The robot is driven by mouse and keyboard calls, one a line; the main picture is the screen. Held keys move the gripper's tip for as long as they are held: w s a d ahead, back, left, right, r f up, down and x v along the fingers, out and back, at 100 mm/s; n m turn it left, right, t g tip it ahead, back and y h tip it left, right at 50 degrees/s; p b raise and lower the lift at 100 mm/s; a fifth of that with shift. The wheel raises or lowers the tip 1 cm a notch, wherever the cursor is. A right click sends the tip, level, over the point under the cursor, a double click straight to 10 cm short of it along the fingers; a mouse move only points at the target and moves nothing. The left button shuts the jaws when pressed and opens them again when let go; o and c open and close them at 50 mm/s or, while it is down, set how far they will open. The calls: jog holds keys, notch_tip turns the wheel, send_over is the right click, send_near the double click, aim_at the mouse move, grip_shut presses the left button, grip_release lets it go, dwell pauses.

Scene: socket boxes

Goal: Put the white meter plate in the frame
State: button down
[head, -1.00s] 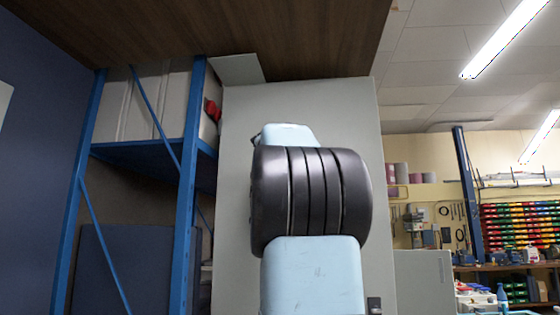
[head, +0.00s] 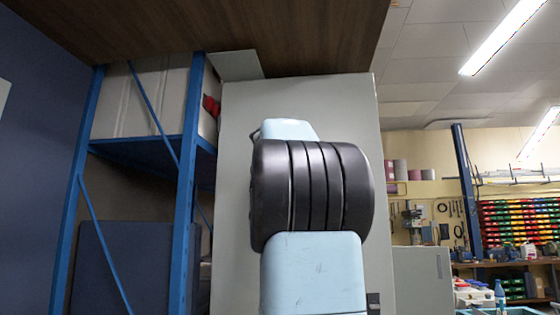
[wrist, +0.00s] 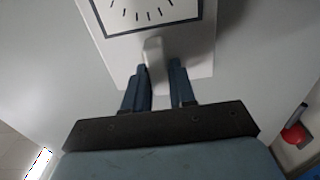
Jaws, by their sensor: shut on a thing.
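In the wrist view the white meter plate (wrist: 120,57) is at the top, tilted, with a dark square outline and dial ticks on its face. Its upper part is cut off by the picture edge. A pale tab (wrist: 154,60) stands out at its lower edge. My gripper (wrist: 160,72) is shut on this tab, with one blue finger on each side. A shadow falls to the right of the tab. In the head view my arm hides the gripper and the plate. I cannot make out the frame in either view.
A tall pale grey cabinet (head: 235,200) stands behind my arm in the head view. A blue rack (head: 188,180) is on the left and a wooden panel (head: 200,35) overhead. A red part (wrist: 294,134) shows at the right of the wrist view.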

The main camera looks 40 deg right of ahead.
jog(key=shift+f, duration=0.2)
jog(key=shift+f, duration=0.65)
jog(key=shift+f, duration=1.8)
jog(key=shift+s+f, duration=0.1)
jog(key=shift+f, duration=1.3)
jog(key=c, duration=0.9)
grip_release()
